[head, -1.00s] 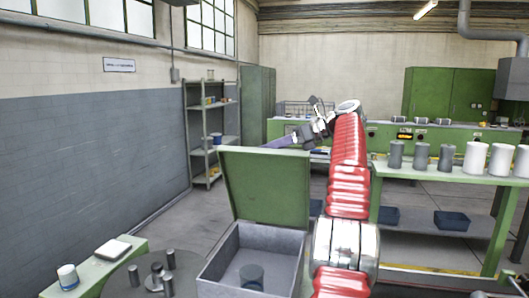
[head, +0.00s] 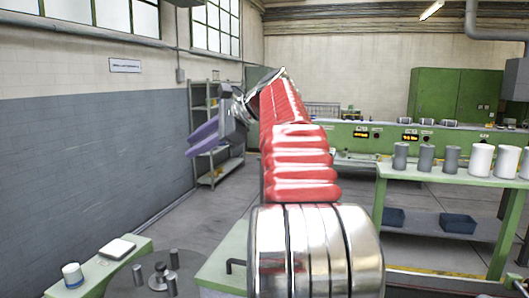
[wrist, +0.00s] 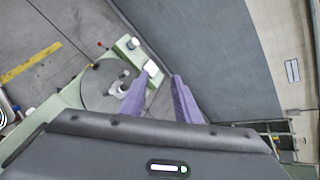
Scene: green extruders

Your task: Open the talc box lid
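The talc box lid (head: 222,268) is green and lies flat, shut, at the bottom centre of the head view. A dark bar handle (head: 233,264) shows on it. My arm covers the right part of the lid. My gripper (head: 196,142) has purple fingers and is raised well above and behind the lid, pointing left, apart from it. In the wrist view my gripper (wrist: 160,78) has its two fingers spread with nothing between them. The box's inside is hidden.
A round grey table (head: 143,280) with several metal pegs and a green bench (head: 105,272) with a white cup (head: 72,274) stand left of the box. A green table (head: 440,174) with grey and white cylinders stands at right. The blue-grey wall (head: 80,180) is at left.

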